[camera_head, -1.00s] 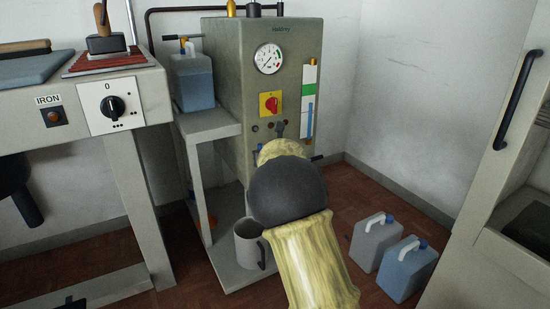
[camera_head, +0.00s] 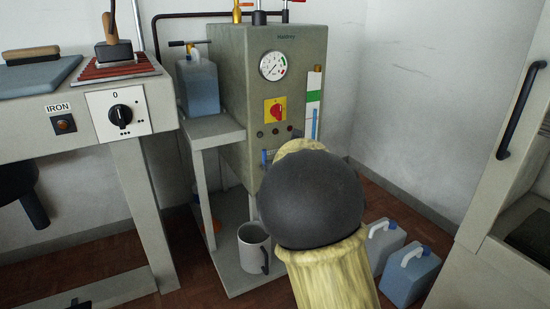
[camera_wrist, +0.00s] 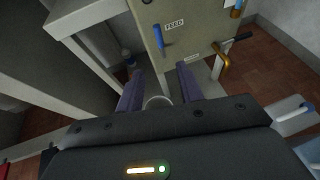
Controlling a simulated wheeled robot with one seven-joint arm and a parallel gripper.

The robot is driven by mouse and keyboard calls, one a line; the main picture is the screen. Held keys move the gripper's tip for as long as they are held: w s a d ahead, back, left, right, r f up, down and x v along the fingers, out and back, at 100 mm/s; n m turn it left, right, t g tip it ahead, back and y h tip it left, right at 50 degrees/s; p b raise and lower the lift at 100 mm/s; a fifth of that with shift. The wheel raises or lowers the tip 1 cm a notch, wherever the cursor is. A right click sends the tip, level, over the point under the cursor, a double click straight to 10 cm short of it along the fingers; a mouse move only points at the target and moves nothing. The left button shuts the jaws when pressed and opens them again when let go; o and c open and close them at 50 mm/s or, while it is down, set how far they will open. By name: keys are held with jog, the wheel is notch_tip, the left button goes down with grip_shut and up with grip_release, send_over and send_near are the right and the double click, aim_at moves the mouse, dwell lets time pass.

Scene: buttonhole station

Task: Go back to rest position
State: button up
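My gripper (camera_wrist: 160,73) shows in the wrist view with its two dark purple fingers apart and nothing gripped. In the head view my arm's yellow and black links hide the gripper. The grey boiler cabinet (camera_head: 232,95) stands ahead, with a round gauge (camera_head: 273,65) and a red knob on a yellow plate (camera_head: 275,111). In the wrist view, the fingers point toward the cabinet's lower front, below a blue lever (camera_wrist: 159,40) by a FEED label (camera_wrist: 174,23). A pale round rim (camera_wrist: 157,100) shows between the fingers.
A grey mug (camera_head: 253,247) stands on the low shelf. A water jug (camera_head: 197,87) sits on the side shelf. Two jugs (camera_head: 382,241) (camera_head: 411,272) stand on the floor at right. The ironing table (camera_head: 75,140) is left; a cabinet with a black handle (camera_head: 521,110) is right.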

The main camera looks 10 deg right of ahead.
jog(key=s+d+r+m+g+h+p, duration=0.2)
jog(key=s+d+m+p, duration=0.3)
jog(key=m, duration=0.5)
jog(key=s+d+r+m+g+h+p, duration=0.1)
jog(key=s+d+r+m+g+p, duration=0.15)
jog(key=s+m+p, duration=0.65)
jog(key=s+a+r+m+g+p, duration=0.1)
jog(key=s+r+m+g+p, duration=0.2)
jog(key=s+m+p, duration=0.5)
jog(key=s+r+m+g+p, duration=0.3)
jog(key=s+m+p, duration=0.1)
jog(key=s+m, duration=0.8)
notch_tip(320, 180, up, 36)
jog(key=p, duration=3.6)
jog(key=shift+f+n, duration=0.15)
jog(key=shift+n, duration=0.25)
